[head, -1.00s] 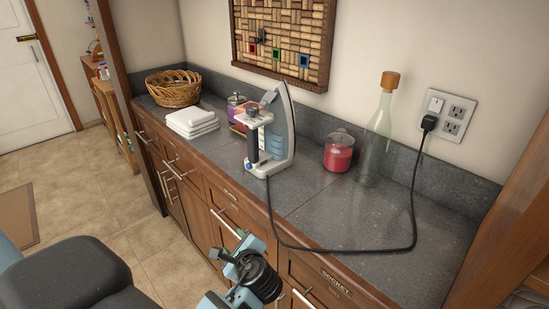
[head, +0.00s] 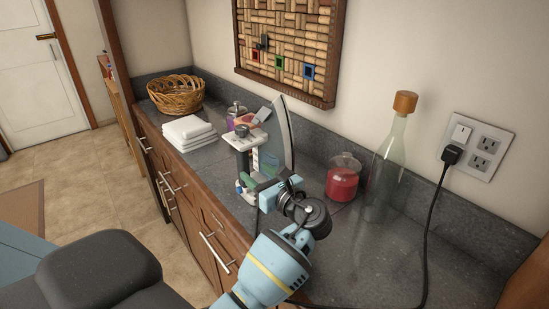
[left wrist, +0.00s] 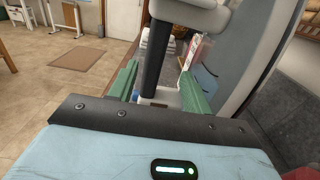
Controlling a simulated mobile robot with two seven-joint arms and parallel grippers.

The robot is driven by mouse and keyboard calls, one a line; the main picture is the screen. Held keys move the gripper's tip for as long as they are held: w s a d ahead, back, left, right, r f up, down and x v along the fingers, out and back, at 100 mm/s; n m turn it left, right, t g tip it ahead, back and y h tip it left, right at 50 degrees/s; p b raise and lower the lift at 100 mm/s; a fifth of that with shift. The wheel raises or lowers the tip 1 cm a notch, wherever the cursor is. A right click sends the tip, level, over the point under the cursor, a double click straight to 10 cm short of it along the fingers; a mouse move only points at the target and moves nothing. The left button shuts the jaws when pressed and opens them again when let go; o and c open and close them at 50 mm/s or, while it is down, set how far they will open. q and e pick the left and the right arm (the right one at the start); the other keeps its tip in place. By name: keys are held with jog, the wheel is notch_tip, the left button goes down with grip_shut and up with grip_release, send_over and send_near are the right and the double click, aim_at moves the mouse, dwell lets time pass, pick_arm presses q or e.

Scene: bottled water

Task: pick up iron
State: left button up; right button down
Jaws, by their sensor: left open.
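The iron (head: 279,130) stands upright on its heel on the dark counter, its metal plate side facing right. My left gripper (head: 255,176) is at the iron's near side and hides its lower part in the head view. In the left wrist view the iron's black handle (left wrist: 154,62) stands between the two green fingers of the open gripper (left wrist: 158,88), with a gap to each finger. The iron's pale upper body (left wrist: 190,12) is above. My right gripper is not in view.
Folded white towels (head: 187,133) and a wicker basket (head: 176,93) are left of the iron. A red-filled jar (head: 342,180) and a tall glass bottle (head: 387,165) stand to its right. A black cord (head: 428,230) runs from the wall socket (head: 477,147). A corkboard hangs behind.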

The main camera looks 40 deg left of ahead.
aim_at(247, 167)
pick_arm(q)
jog(key=shift+s+a+r, duration=0.1)
jog(key=shift+s+a, duration=0.05)
jog(key=shift+a, duration=1)
jog(key=shift+w+a, duration=0.2)
jog(key=shift+w, duration=0.1)
jog(key=shift+a, duration=0.4)
jog(key=x, duration=0.4)
jog(key=shift+a, duration=0.25)
jog(key=shift+c, duration=0.4)
grip_shut()
jog(key=shift+r, duration=0.3)
